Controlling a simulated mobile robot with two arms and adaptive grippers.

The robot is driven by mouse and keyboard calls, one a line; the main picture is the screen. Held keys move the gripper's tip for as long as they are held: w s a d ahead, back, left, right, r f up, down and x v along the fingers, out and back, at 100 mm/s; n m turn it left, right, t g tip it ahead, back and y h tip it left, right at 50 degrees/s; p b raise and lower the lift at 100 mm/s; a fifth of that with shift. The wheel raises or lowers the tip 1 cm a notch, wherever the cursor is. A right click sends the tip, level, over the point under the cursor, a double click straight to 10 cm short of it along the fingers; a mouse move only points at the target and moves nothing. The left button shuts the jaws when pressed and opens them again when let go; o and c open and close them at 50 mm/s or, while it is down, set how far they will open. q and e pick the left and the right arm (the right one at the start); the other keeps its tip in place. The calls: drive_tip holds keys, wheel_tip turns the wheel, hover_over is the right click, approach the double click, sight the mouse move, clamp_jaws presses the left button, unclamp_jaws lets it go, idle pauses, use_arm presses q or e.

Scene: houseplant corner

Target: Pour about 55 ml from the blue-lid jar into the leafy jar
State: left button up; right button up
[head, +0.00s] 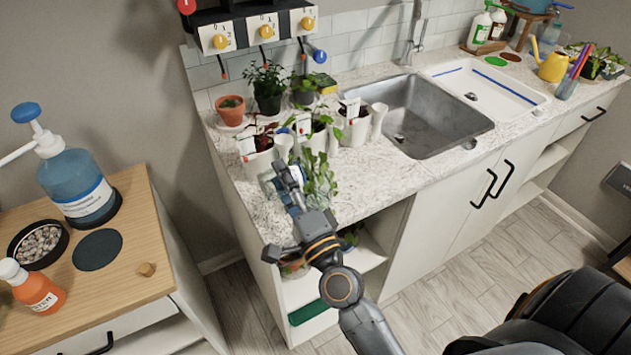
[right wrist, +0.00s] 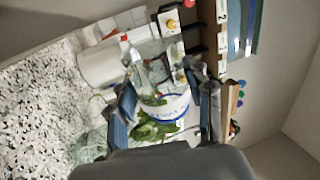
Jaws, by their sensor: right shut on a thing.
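My right gripper (head: 284,180) is over the near left end of the counter, shut on a clear jar. In the right wrist view the gripper (right wrist: 164,98) has a finger on each side of this jar (right wrist: 166,109), which has a blue-and-white band. I take it for the blue-lid jar; no lid can be made out. Green leaves show at and behind the jar, partly blocked by my wrist. In the head view the leafy jar (head: 318,182) is just right of the gripper, its glass hard to make out. Whether the jars touch is unclear. My left gripper is out of view.
White planters (head: 354,124) with plants and a terracotta pot (head: 230,110) stand behind the gripper. A steel sink (head: 425,118) is to the right. A wooden cabinet at left holds a blue pump bottle (head: 75,182) and an orange bottle (head: 36,290).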

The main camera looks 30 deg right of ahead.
drive_tip(key=shift+d+r+m+h+p, duration=0.1)
drive_tip(key=shift+r+m+h+p, duration=0.2)
drive_tip(key=shift+m, duration=0.4)
